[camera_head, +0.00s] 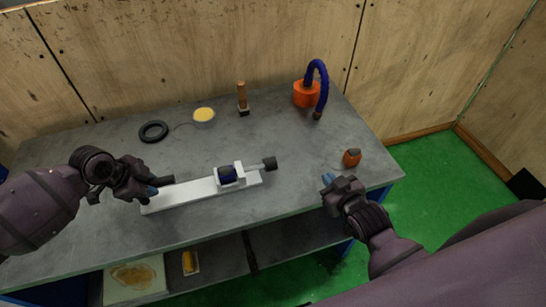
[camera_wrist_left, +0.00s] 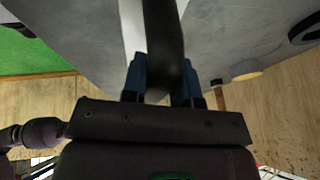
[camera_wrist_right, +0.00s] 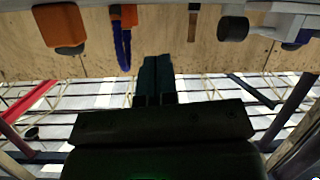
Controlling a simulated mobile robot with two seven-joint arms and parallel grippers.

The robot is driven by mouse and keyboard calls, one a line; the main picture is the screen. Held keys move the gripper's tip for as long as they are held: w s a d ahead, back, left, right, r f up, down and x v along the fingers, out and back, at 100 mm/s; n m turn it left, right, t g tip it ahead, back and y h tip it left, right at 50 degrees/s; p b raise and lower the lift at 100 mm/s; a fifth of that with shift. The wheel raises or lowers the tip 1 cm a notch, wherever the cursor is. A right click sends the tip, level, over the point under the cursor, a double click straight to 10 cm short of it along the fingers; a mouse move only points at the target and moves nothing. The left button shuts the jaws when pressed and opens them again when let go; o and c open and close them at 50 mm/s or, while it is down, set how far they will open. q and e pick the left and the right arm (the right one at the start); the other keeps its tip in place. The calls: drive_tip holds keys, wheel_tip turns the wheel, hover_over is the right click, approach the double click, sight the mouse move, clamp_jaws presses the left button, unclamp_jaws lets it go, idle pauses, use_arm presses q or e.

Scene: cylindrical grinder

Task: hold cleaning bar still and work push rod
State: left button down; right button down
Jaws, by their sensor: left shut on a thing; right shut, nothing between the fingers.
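The white grinder fixture (camera_head: 195,192) lies long across the bench, with a dark blue round part (camera_head: 227,174) in its block. A dark bar (camera_head: 166,180), seemingly the cleaning bar, shows at its left end. My left gripper (camera_head: 154,189) is shut on that bar; the left wrist view shows the bar (camera_wrist_left: 164,40) between the blue fingers (camera_wrist_left: 166,82). A grey rod with a black knob (camera_head: 270,163), seemingly the push rod, sticks out of the right end; the knob also shows in the right wrist view (camera_wrist_right: 233,28). My right gripper (camera_head: 328,180) is shut and empty, right of the knob and apart from it.
A small orange-brown object (camera_head: 351,157) stands near the bench's right edge. At the back are an orange base with a blue hose (camera_head: 306,94), a wooden-handled tool (camera_head: 242,99), a yellow-topped dish (camera_head: 204,115) and a black ring (camera_head: 153,131). The grey bench (camera_head: 290,205) is clear in front.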

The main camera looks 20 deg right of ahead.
sight(270, 164)
drive_tip(key=w+d+r+m+g+y, duration=0.1)
drive_tip(key=w+d+r+g+y, duration=0.2)
drive_tip(key=w, duration=0.7)
drive_tip(key=w+d+r+m+g+y, duration=0.1)
drive_tip(key=w+d+r+g, duration=0.2)
drive_tip(key=w, duration=0.7)
drive_tip(key=s+a+g+y, duration=0.3)
drive_tip(key=s+g+y, duration=0.2)
drive_tip(key=s+g, duration=0.3)
drive_tip(key=x, duration=1)
drive_tip(key=shift+s+d+f, duration=0.1)
drive_tip(key=shift+d+f, duration=0.1)
drive_tip(key=shift+f, duration=0.05)
drive_tip(key=a, duration=0.3)
drive_tip(key=shift+a, duration=0.5)
drive_tip(key=shift+a, duration=0.1)
